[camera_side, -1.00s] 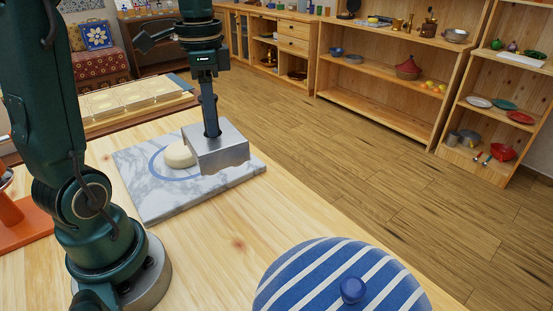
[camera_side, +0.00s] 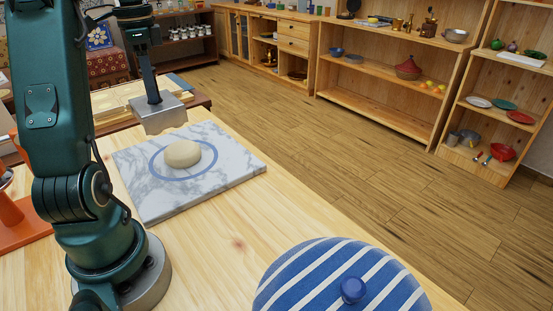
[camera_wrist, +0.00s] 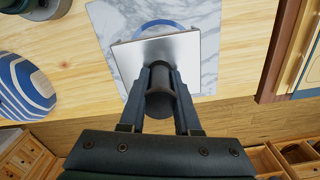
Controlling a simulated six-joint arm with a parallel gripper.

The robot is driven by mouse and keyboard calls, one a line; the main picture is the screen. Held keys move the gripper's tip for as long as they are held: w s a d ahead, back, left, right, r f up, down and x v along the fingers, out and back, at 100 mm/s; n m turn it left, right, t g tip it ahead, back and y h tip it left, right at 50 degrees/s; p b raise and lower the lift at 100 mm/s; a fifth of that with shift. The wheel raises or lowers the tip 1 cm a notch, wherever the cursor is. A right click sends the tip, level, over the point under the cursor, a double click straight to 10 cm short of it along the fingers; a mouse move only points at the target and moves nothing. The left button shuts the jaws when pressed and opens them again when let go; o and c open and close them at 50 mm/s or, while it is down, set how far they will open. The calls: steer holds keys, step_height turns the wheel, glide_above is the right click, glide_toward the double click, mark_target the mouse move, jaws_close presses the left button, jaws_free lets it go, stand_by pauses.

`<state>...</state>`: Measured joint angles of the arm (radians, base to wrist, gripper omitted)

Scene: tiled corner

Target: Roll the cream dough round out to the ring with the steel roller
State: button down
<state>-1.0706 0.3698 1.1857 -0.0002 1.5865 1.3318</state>
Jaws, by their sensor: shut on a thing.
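The cream dough round (camera_side: 183,153) lies on the marble slab (camera_side: 225,170), inside the blue ring (camera_side: 153,167) marked on it. The dough is a thick, smooth disc, smaller than the ring, with bare marble between them. My gripper (camera_side: 149,84) is shut on the dark handle of a steel tool (camera_side: 160,115). The tool's head looks boxy with an uneven lower edge, not like a round roller. It hangs at the slab's back left, apart from the dough. In the wrist view my gripper (camera_wrist: 159,88) holds the handle; the steel head (camera_wrist: 185,50) hides the dough.
A blue-and-white striped round lid-like thing (camera_side: 345,280) with a knob stands at the table's front. An orange stand (camera_side: 20,222) is at the left. A wooden tray (camera_side: 110,104) lies behind the slab. Bare wood (camera_side: 235,235) is free in front of the slab.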

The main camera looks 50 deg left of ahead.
steer(key=f, duration=0.5)
steer(key=w+f, duration=0.1)
steer(key=f, duration=0.2)
steer(key=shift+w+f, duration=0.15)
steer(key=shift+w, duration=2.55)
steer(key=shift+s+f, duration=0.15)
steer(key=shift+s, duration=3)
steer(key=shift+w+f, duration=0.15)
steer(key=shift+w, duration=3)
steer(key=shift+s+f, duration=0.15)
steer(key=shift+s, duration=3.05)
steer(key=shift+w+f, duration=0.1)
steer(key=shift+w, duration=3.1)
step_height(320, 180, up, 11)
steer(key=shift+f, duration=0.15)
